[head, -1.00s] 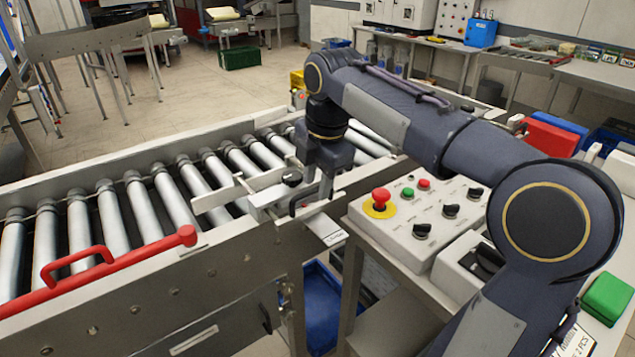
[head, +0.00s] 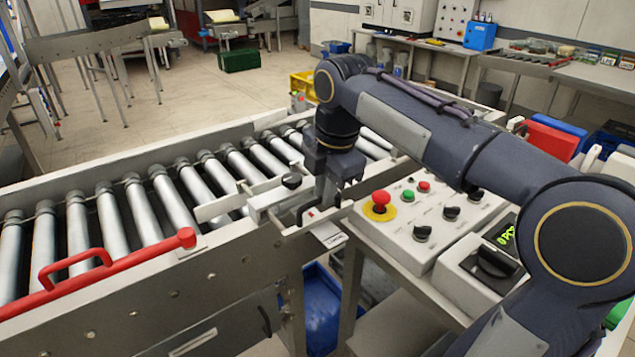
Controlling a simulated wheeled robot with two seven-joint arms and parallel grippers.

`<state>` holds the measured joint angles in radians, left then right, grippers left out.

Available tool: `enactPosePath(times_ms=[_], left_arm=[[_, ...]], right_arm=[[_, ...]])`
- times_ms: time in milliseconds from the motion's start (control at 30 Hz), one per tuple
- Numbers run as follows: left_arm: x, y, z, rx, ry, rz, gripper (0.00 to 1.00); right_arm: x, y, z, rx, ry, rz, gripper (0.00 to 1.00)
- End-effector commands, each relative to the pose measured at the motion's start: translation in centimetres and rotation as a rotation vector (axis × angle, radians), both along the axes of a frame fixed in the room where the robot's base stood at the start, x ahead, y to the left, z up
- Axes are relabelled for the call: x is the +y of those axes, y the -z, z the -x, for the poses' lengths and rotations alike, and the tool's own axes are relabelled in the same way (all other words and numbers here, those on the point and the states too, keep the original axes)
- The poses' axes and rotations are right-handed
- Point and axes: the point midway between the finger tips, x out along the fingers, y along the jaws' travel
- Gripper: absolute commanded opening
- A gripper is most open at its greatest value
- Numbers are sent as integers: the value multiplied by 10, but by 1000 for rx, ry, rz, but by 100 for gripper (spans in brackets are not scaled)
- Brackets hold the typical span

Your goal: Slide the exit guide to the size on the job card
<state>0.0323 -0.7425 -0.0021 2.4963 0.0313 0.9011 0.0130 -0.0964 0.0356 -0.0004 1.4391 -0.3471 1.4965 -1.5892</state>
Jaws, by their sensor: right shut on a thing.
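The exit guide (head: 268,203) is a pale metal bar with a flat plate, lying across the near rail at the end of the roller conveyor. A black knob (head: 291,181) stands on top of it. My right gripper (head: 318,207) points down at the guide's near end, just right of the knob, and is shut on the guide's handle, which its fingers partly hide. A small white label (head: 329,235) sits below the guide on the rail's outer side; I cannot read it. No job card is legible. My left gripper is not in view.
The grey control box (head: 420,225) with a red stop button (head: 380,203) stands right of the gripper. A green-digit display (head: 502,235) is beside it. A red bar (head: 110,268) runs along the near rail at left. The rollers (head: 115,215) are empty.

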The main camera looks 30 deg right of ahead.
Motion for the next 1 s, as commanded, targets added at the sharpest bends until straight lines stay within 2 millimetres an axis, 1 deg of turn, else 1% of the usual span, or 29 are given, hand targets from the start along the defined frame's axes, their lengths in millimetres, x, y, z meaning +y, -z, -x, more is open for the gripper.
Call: enactPosePath(times_ms=[33,100,200,333,433,667,700,833,867,1000], left_arm=[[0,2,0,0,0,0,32],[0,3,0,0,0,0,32],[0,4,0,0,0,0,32],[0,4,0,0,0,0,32],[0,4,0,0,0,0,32],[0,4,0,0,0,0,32],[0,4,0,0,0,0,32],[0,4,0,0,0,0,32],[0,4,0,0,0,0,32],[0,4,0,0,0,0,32]], right_arm=[[-2,0,16,-3,2,0,0],[-4,0,35,-3,2,0,0],[-5,0,57,-2,2,0,0],[-6,0,74,-2,2,0,0],[-6,0,78,1,1,1,0],[-7,0,79,6,1,1,0],[-7,0,79,6,1,1,13],[-6,0,79,5,1,1,30],[-6,0,79,5,1,1,33],[-6,0,78,3,1,1,33]])
